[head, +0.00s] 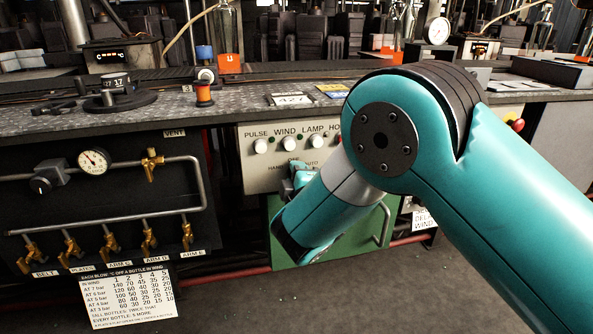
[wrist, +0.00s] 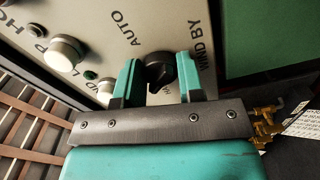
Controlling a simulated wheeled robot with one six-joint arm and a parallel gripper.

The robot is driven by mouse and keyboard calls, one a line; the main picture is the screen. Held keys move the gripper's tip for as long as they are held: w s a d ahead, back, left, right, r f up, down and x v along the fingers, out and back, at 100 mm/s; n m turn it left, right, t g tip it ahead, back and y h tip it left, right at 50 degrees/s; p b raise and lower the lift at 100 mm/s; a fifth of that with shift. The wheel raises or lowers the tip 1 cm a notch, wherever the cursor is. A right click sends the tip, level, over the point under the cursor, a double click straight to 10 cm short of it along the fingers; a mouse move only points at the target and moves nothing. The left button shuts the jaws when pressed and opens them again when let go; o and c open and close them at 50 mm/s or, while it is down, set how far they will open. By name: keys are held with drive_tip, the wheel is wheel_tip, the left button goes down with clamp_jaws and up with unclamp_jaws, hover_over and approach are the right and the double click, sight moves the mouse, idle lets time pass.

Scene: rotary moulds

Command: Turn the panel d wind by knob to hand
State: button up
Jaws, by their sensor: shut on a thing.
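The black wind by knob (wrist: 159,68) sits on a pale panel (wrist: 103,20) in the wrist view. The words WIND BY show to its right and AUTO to its upper left. My gripper (wrist: 157,76) is shut on the knob, with one teal finger on each side. In the head view the panel (head: 252,174) has white knobs under PULSE, WIND and LAMP. My gripper (head: 298,177) is at its lower part, and my arm hides the wind by knob and the panel's right side.
A dark board with a gauge (head: 93,161), pipes and brass valves (head: 109,243) stands left of the panel. A green cabinet (head: 277,225) lies below the panel. The floor in front is clear.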

drive_tip(key=shift+a+n, duration=0.1)
drive_tip(key=shift+n, duration=0.4)
drive_tip(key=shift+s+p, duration=0.1)
drive_tip(key=shift+p, duration=0.2)
drive_tip(key=o, duration=0.9)
drive_tip(key=b+v, duration=1.1)
drive_tip(key=v, duration=0.6)
drive_tip(key=shift+s+r, duration=0.1)
drive_tip(key=shift+s, duration=0.1)
